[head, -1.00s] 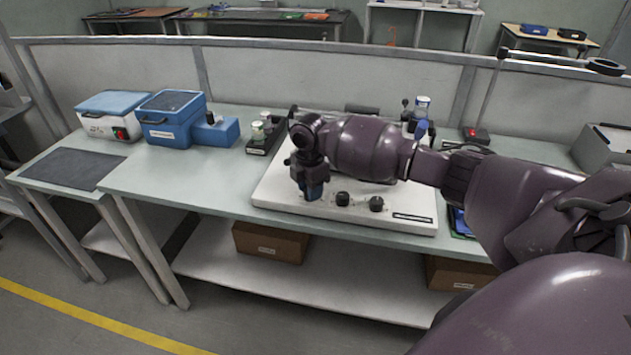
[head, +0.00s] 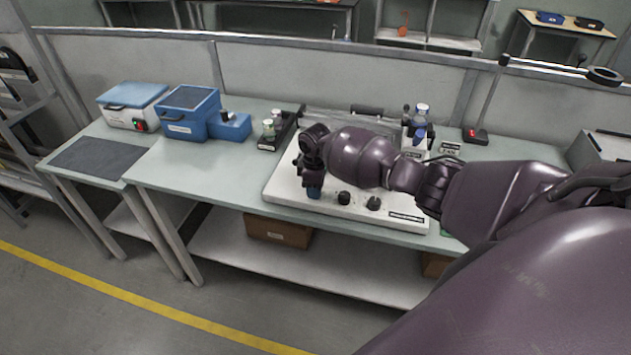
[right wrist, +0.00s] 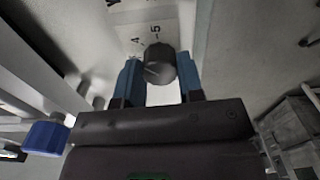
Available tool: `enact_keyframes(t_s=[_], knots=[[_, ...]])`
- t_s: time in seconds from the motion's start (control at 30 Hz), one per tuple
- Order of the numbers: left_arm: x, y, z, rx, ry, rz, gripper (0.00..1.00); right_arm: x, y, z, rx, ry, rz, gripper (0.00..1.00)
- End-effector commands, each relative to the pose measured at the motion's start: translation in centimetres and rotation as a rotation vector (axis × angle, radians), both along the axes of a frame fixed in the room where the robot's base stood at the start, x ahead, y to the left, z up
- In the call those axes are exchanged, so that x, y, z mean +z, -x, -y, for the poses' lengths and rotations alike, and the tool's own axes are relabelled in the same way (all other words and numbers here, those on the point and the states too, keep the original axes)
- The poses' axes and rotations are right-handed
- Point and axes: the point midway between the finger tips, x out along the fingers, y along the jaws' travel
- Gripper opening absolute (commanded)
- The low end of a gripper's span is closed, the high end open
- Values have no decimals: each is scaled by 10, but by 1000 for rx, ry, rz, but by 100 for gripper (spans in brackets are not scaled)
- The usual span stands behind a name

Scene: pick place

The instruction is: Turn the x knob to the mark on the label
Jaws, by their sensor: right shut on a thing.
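A white panel (head: 290,187) lies on the bench, with small black knobs along its front. My right gripper (head: 314,190) points down at the leftmost knob position and hides that knob in the head view. In the right wrist view, the blue fingertips of my right gripper (right wrist: 158,80) are shut on a black knob (right wrist: 160,62), one on each side. The knob has a pale pointer line on its face. Scale marks with the digits 4 and 5 (right wrist: 155,31) show beyond it. No x lettering is legible. My left gripper is out of view.
Two more black knobs, a middle one (head: 343,198) and a right one (head: 373,203), sit close to the right of my gripper. A bottle rack (head: 268,143) and blue box (head: 187,117) stand left. A red-button device (head: 476,135) stands at the back right.

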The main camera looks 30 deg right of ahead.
Motion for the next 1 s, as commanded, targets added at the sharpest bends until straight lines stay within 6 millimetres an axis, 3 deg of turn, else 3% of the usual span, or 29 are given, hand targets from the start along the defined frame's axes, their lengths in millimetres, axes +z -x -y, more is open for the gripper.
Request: enact_keyframes(t_s=[0.23, 0.67, 0.7, 0.8, 0.87, 1.0], knots=[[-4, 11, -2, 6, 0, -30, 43, -1, 1, 0, -54, -1, -4, 11], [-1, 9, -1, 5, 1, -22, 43, -2, 1, 0, -61, -1, -2, 11], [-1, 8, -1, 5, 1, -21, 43, -2, 1, 0, -61, -1, -2, 39], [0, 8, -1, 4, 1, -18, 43, -1, 1, 0, -60, -1, -2, 55], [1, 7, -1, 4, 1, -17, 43, -1, 1, 0, -60, 0, -1, 60], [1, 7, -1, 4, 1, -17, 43, -1, 0, 0, -60, 0, 0, 60]])
